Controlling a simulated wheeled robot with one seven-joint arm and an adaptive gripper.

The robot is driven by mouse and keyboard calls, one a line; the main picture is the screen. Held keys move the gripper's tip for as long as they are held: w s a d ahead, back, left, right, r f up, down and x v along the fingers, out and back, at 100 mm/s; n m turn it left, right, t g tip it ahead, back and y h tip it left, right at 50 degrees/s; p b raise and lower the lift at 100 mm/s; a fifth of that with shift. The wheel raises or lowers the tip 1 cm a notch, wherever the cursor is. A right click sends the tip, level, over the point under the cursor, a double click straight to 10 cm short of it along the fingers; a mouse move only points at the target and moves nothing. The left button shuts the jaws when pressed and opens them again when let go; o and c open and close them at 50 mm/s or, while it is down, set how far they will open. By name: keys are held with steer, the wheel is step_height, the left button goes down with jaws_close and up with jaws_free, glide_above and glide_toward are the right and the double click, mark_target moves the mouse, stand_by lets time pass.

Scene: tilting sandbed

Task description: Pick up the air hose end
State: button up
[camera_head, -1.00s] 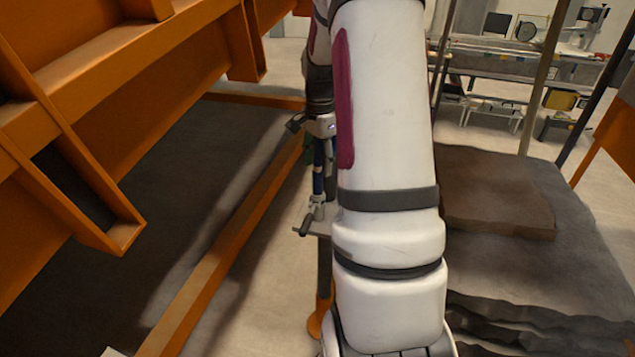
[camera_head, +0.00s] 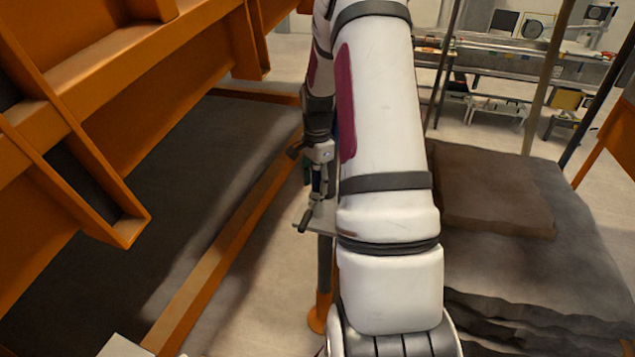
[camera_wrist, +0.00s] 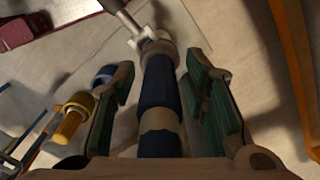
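The air hose end (camera_wrist: 158,85) is dark blue with a tan band and a pale metal collar at its far end. In the wrist view it lies between the two green-padded fingers of my gripper (camera_wrist: 160,90). The fingers are apart. A gap shows on the left of the hose, and the right pad is close beside it; I cannot tell if they touch. In the head view my gripper (camera_head: 318,165) is just above a small grey stand top (camera_head: 318,226), partly behind my white arm. The hose is mostly hidden there.
A yellow fitting (camera_wrist: 72,118) and a blue fitting (camera_wrist: 104,75) are left of the left finger. An orange frame (camera_head: 65,110) fills the left, with an orange floor beam (camera_head: 225,255). Layered dark slabs (camera_head: 530,265) are on the right. A metal bench (camera_head: 510,60) is behind.

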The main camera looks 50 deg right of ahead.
jaws_close()
